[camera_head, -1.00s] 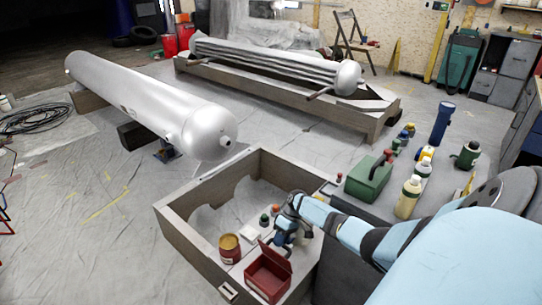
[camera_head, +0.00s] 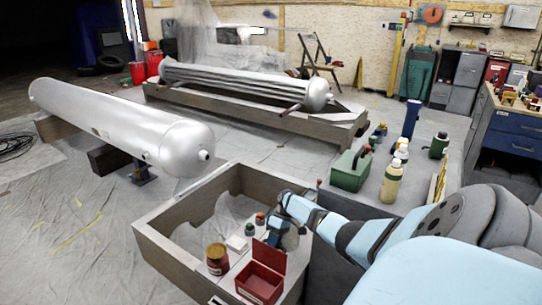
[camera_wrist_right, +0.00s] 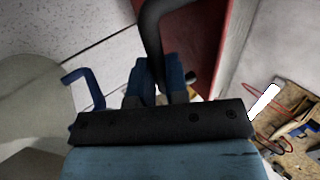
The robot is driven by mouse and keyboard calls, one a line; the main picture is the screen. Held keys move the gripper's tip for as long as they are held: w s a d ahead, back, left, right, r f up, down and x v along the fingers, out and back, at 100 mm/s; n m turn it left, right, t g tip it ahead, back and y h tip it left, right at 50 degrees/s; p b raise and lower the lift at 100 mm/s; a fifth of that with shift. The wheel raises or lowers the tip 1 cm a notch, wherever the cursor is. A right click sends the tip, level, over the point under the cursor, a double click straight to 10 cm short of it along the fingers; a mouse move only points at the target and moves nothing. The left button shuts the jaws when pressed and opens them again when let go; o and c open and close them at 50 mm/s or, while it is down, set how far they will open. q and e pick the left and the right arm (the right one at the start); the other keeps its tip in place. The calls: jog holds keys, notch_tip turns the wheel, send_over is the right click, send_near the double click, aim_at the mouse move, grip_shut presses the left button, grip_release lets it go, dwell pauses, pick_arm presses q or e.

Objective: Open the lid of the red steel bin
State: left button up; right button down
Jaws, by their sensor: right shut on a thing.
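The red steel bin (camera_head: 258,284) stands on the front right corner of the wooden crate's top. Its red lid (camera_head: 269,257) stands raised at the bin's back edge, and the bin's inside shows from above. My right gripper (camera_head: 275,238) is just behind the raised lid. In the right wrist view its blue fingers (camera_wrist_right: 160,84) are closed around a dark curved handle, beside the red lid (camera_wrist_right: 212,40). The grip itself is partly hidden. My left gripper is not in view.
The wooden crate (camera_head: 160,243) has an open hollow. To the right, a grey bench holds a green toolbox (camera_head: 350,171) and bottles. A silver tank (camera_head: 120,120) lies beyond on the left.

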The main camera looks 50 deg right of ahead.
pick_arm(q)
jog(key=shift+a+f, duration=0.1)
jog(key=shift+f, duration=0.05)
pick_arm(e)
jog(key=shift+s+a+f, duration=0.1)
jog(key=shift+s+f, duration=0.15)
jog(key=shift+f, duration=0.15)
jog(key=c, duration=1.2)
grip_release()
jog(key=shift+o, duration=0.4)
jog(key=shift+w+r, duration=0.2)
jog(key=shift+r, duration=0.1)
notch_tip(320, 180, up, 4)
jog(key=p, duration=0.2)
jog(key=shift+p, duration=0.3)
pick_arm(q)
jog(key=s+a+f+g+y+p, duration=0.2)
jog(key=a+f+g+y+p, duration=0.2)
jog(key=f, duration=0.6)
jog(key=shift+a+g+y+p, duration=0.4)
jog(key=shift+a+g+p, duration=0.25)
jog(key=shift+p, duration=0.35)
pick_arm(e)
notch_tip(320, 180, up, 16)
jog(key=shift+f, duration=0.15)
